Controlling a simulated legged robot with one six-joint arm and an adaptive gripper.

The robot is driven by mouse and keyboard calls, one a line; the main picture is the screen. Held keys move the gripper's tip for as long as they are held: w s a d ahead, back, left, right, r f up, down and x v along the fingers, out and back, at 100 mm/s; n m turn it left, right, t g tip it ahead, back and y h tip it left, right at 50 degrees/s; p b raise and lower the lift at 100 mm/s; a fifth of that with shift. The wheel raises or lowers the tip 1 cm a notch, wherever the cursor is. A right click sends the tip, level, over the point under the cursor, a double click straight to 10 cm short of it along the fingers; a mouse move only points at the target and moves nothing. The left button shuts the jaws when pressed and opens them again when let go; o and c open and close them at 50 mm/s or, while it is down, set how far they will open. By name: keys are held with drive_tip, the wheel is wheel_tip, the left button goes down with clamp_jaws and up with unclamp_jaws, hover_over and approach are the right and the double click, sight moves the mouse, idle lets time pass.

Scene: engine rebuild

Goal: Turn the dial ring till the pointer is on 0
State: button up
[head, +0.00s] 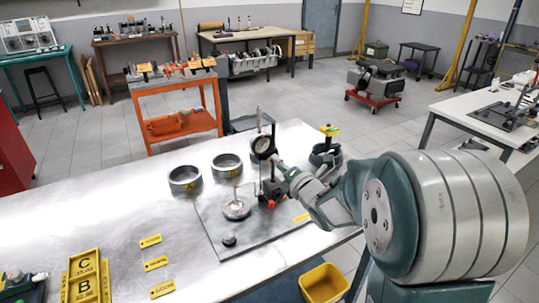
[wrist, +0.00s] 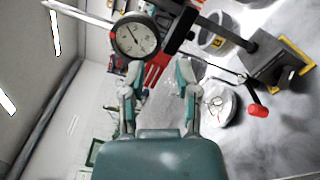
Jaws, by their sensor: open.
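The dial gauge (head: 263,146) is held on an upright stand (head: 273,185) on a grey plate on the steel table. In the wrist view the round white dial face (wrist: 136,37) with its dark ring is tilted. Its thin pointer lies toward the top of the picture, slightly left. The numbers are too small to read, so I cannot tell where 0 is. My gripper (wrist: 158,72) is open, with its two fingers apart and nothing held. The dial appears just beyond the left fingertip; contact cannot be told. In the head view my gripper (head: 281,166) is right beside the dial.
The grey plate (head: 215,228) also carries a round metal part (head: 236,208). Metal rings (head: 185,178) stand behind and left. Yellow labels (head: 156,263) and lettered yellow trays (head: 84,280) lie front left. A red knob (wrist: 258,110) sticks out near the stand.

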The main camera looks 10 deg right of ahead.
sight(269, 155)
drive_tip(key=x, duration=0.5)
drive_tip(key=shift+w, duration=0.15)
clamp_jaws()
